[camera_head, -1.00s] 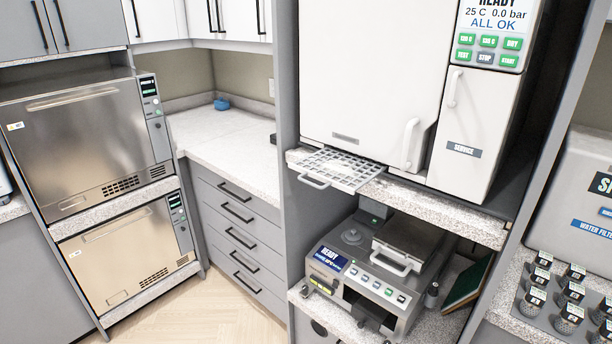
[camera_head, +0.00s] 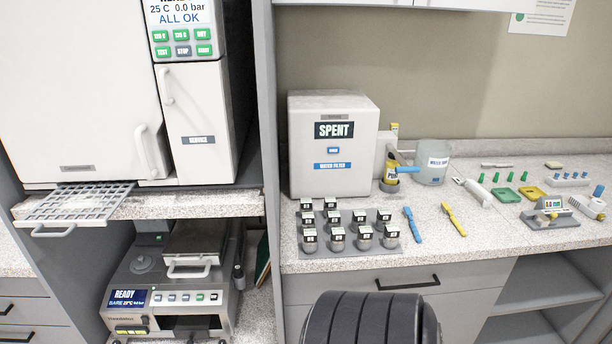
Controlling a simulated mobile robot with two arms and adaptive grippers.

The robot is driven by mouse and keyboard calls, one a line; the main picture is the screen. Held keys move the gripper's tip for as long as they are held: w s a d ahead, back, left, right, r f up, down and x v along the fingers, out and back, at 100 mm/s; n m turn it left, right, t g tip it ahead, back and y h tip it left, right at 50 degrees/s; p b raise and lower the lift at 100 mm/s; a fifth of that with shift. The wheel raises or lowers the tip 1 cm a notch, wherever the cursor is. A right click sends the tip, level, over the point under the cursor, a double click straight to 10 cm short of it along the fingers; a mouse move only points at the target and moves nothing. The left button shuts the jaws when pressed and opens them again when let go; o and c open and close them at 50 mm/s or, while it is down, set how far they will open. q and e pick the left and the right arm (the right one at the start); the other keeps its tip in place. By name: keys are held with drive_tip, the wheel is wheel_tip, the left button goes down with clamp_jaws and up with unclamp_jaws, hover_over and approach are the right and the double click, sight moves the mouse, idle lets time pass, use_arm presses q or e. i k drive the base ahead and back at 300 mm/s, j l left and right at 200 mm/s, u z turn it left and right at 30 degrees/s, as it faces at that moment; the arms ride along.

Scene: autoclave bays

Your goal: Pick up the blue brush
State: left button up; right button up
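The blue brush (camera_head: 412,223) lies flat on the speckled countertop (camera_head: 345,262), near its front, just right of the grey mat with the small jars. A yellow brush (camera_head: 454,219) lies a short way to its right, apart from it. Neither of my grippers shows in the view.
A white water filter box marked SPENT (camera_head: 333,145) stands behind the jar mat (camera_head: 409,252). A jug (camera_head: 432,163), green tray (camera_head: 507,195), yellow tray (camera_head: 532,192) and a gauge device (camera_head: 550,214) stand farther right. A black ribbed shape I cannot identify is at the bottom edge.

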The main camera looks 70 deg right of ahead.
sight(407, 212)
drive_tip(key=z, duration=3)
